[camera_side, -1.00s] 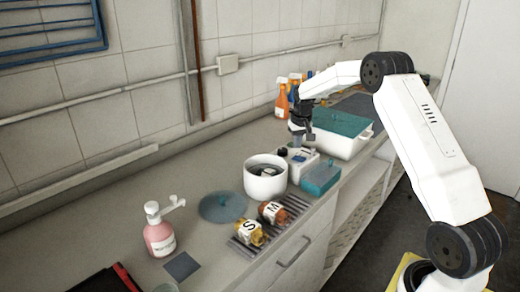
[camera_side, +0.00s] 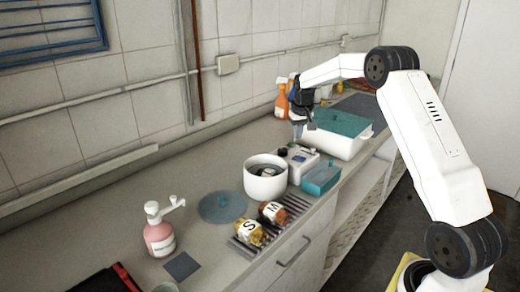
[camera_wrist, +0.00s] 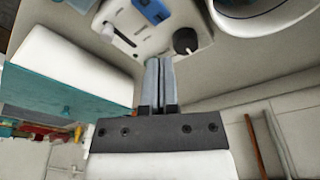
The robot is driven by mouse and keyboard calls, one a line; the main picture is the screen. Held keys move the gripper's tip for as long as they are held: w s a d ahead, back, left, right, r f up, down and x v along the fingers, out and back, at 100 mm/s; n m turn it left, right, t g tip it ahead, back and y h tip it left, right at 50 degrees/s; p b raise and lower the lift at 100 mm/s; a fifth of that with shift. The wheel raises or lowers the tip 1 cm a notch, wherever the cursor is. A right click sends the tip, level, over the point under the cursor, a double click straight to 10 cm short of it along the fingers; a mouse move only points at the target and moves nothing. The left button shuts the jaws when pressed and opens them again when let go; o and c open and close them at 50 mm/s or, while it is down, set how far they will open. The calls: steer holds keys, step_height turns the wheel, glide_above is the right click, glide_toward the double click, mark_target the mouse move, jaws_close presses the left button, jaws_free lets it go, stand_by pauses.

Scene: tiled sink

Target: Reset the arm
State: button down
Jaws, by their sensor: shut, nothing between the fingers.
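My gripper (camera_side: 298,134) hangs pointing down over the counter, beside the white box with the teal lid (camera_side: 341,124) and behind a small white device with a dark knob (camera_side: 298,158). In the wrist view its two grey fingers (camera_wrist: 158,80) are pressed together with nothing between them. The device (camera_wrist: 150,30) shows just beyond the fingertips there, its black knob (camera_wrist: 186,40) to the right of them. Whether the fingertips touch anything is not clear, but they look clear of the device.
A white pot (camera_side: 265,178) stands left of the device and a teal box (camera_side: 320,178) right of it. Two jars (camera_side: 261,223) lie on a grey rack, near a round teal lid (camera_side: 222,208) and a pink pump bottle (camera_side: 159,232). Orange spray bottles (camera_side: 282,101) stand behind my gripper.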

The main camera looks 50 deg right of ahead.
steer(key=shift+a, duration=0.15)
steer(key=s+a+f+n, duration=0.15)
steer(key=s+a, duration=0.25)
steer(key=a, duration=0.5)
steer(key=s+a+n, duration=0.2)
steer(key=s+a, duration=0.1)
steer(key=a, duration=0.6)
steer(key=s+a+f+n, duration=0.1)
steer(key=s+a, duration=0.4)
steer(key=s, duration=0.3)
steer(key=s+a+f+n+t, duration=0.1)
steer(key=s+a+f, duration=0.1)
steer(key=s+a, duration=0.4)
steer(key=shift+s+y, duration=0.4)
steer(key=shift+s, duration=0.55)
